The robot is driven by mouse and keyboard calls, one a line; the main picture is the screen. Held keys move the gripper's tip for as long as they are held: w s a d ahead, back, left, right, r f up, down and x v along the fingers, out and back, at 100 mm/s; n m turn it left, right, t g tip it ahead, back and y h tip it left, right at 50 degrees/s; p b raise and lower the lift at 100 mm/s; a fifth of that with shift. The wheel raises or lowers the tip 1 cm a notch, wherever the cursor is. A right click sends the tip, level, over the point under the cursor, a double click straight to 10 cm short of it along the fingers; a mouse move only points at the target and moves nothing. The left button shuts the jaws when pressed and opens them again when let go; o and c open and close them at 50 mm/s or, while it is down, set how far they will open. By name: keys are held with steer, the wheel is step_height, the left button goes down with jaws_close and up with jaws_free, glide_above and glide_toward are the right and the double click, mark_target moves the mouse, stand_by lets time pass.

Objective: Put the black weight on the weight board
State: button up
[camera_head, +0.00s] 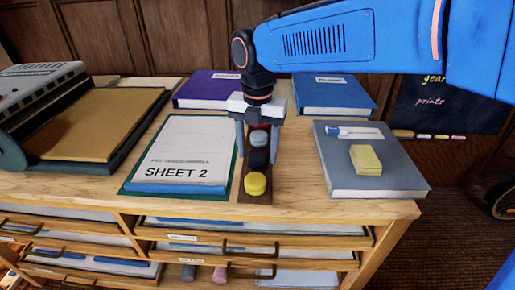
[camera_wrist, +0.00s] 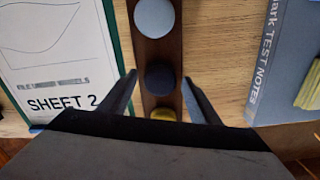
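The weight board is a narrow dark brown strip (camera_head: 256,200) on the cabinet top, and it also runs down the wrist view (camera_wrist: 160,47). On it stand a red weight, mostly hidden, a grey-blue weight (camera_head: 259,139), the black weight (camera_head: 258,158) and a yellow weight (camera_head: 255,184) at the near end. The black weight also shows in the wrist view (camera_wrist: 160,77), sitting on the strip. My gripper (camera_head: 257,160) is low over the strip, pointing down. Its fingers stand apart on either side of the black weight, with gaps visible in the wrist view (camera_wrist: 160,80).
A sheet marked SHEET 2 (camera_head: 185,150) lies on a green board close to the left. A grey book (camera_head: 350,180) with a yellow block (camera_head: 366,160) is at the right. Purple (camera_head: 208,88) and blue (camera_head: 333,93) books lie behind. Bare wood shows between strip and grey book.

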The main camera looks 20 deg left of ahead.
mark_target(258, 153)
steer(key=shift+r, duration=0.1)
step_height(258, 153, up, 12)
stand_by(0.8)
